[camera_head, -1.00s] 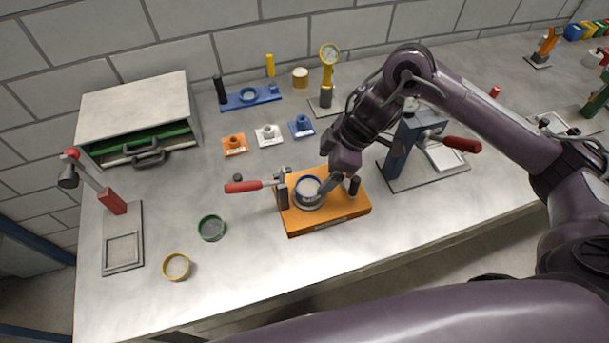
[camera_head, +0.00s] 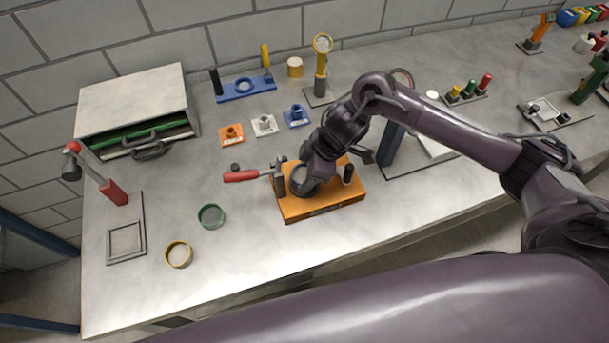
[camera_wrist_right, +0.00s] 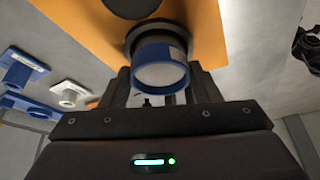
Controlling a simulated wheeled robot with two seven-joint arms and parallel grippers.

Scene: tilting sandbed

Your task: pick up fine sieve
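A blue-rimmed sieve (camera_wrist_right: 160,68) with a pale mesh sits in a grey round seat on the orange fixture (camera_head: 322,207); in the head view its blue rim (camera_head: 296,183) is partly hidden by my right gripper. The pictures do not label which sieve is the fine one. My right gripper (camera_wrist_right: 160,88) is at the blue sieve, one dark finger on each side; I cannot tell whether they touch it. A green-rimmed sieve (camera_head: 211,216) and a yellow-rimmed sieve (camera_head: 179,254) lie on the bench to the left. My left gripper is not in view.
A red-handled clamp (camera_head: 240,176) and a black post (camera_head: 348,174) flank the sieve on the fixture. Behind are orange, white and blue small mounts (camera_head: 264,125). The front bench is clear.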

